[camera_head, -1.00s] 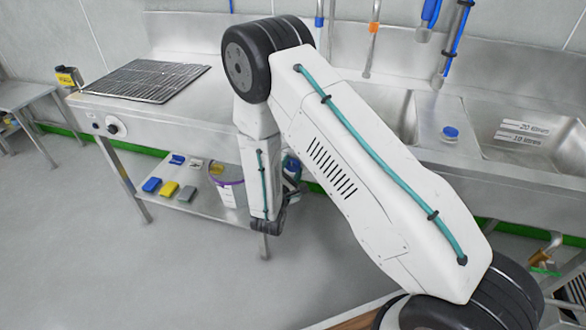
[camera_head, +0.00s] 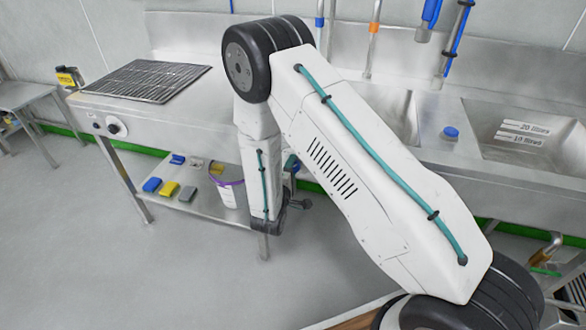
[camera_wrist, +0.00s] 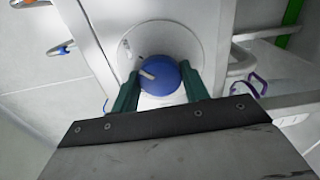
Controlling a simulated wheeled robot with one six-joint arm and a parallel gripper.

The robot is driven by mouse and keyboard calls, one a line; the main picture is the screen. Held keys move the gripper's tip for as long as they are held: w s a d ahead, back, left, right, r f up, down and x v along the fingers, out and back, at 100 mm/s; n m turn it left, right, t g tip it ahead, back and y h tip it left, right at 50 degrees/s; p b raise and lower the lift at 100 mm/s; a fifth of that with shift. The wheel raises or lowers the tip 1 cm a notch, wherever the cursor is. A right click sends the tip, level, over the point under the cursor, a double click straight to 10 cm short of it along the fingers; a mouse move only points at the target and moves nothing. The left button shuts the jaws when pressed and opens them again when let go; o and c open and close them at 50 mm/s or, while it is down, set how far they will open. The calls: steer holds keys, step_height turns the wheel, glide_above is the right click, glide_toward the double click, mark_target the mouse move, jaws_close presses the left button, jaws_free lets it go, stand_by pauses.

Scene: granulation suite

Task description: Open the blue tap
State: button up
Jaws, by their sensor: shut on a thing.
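The blue tap (camera_wrist: 160,76) shows in the wrist view as a round blue knob with a pale grey mark across it, in front of a round white plate (camera_wrist: 190,45). My gripper (camera_wrist: 158,88) has one green finger on each side of the knob and is shut on it. The fingers cover the knob's left and right edges. In the head view my arm hangs down in front of the bench, and its links hide most of the gripper and the tap.
A steel bench with a black grate (camera_head: 145,80) stands at the left. Its lower shelf (camera_head: 190,205) bears a white bucket (camera_head: 232,190) close to my arm. A sink (camera_head: 520,135) is at the right, with a small blue cap (camera_head: 450,132) on its ledge. Floor at the left is clear.

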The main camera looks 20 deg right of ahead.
steer(key=shift+s+d+f+m, duration=0.1)
steer(key=shift+s+f+m, duration=0.05)
steer(key=shift+m, duration=0.15)
steer(key=o, duration=1)
steer(key=v, duration=0.7)
steer(key=shift+s+a, duration=0.25)
steer(key=shift+a, duration=0.05)
